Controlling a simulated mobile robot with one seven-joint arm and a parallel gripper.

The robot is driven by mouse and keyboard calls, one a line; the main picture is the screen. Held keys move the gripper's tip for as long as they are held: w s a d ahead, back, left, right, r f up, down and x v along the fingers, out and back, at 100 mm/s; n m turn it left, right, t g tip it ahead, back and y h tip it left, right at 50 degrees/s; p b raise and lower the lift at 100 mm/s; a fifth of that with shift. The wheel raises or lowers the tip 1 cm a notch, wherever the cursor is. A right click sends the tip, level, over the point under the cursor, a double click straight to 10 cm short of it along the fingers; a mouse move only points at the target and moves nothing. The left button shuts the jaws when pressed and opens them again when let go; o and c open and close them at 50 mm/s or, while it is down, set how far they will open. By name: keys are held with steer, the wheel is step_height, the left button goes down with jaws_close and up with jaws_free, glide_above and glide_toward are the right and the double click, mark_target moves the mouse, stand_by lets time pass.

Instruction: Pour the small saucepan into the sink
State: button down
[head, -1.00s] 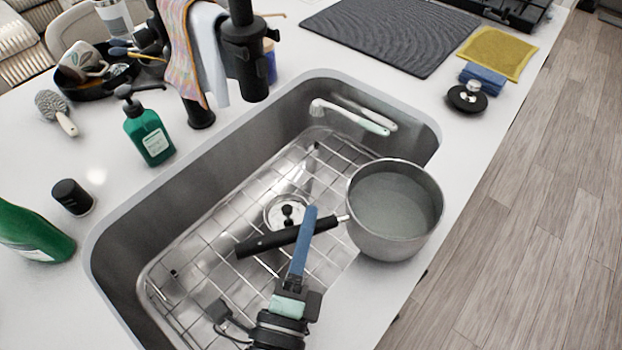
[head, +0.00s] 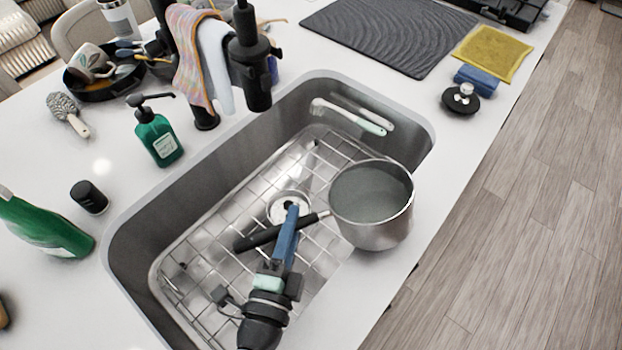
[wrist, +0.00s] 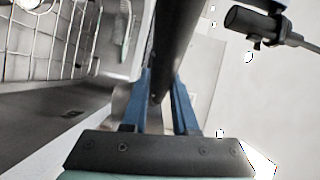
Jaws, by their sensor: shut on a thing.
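The small saucepan (head: 372,222) is a steel pot with a black handle (head: 258,238), held over the right edge of the sink (head: 135,235). It looks close to upright, and grey contents or its grey inside show through the open top. My gripper (head: 289,212) has blue fingers and is shut on the saucepan's handle. In the wrist view, the dark handle (wrist: 178,40) runs between the blue fingers (wrist: 160,100). The sink holds a wire rack, with the drain partly hidden behind my gripper.
A dish brush (head: 348,116) hangs at the sink's far wall. A black stopper (head: 460,101) lies on the right counter.

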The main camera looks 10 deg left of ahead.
steer(key=shift+w+a+f+n+g+p, duration=0.4)
steer(key=shift+a+f+n+p, duration=0.2)
steer(key=shift+n+p, duration=0.3)
stand_by(1.5)
steer(key=shift+w+a+f+n+g+p, duration=0.2)
steer(key=shift+a+f+n, duration=0.1)
steer(key=shift+f, duration=0.45)
steer(key=shift+w+a+f+n+g+p, duration=0.1)
steer(key=shift+w+a+f+n+p, duration=0.15)
steer(key=shift+f, duration=0.45)
stand_by(2.8)
steer(key=shift+a+f+n, duration=0.15)
steer(key=shift+f+n, duration=0.1)
steer(key=shift+f, duration=0.05)
stand_by(1.0)
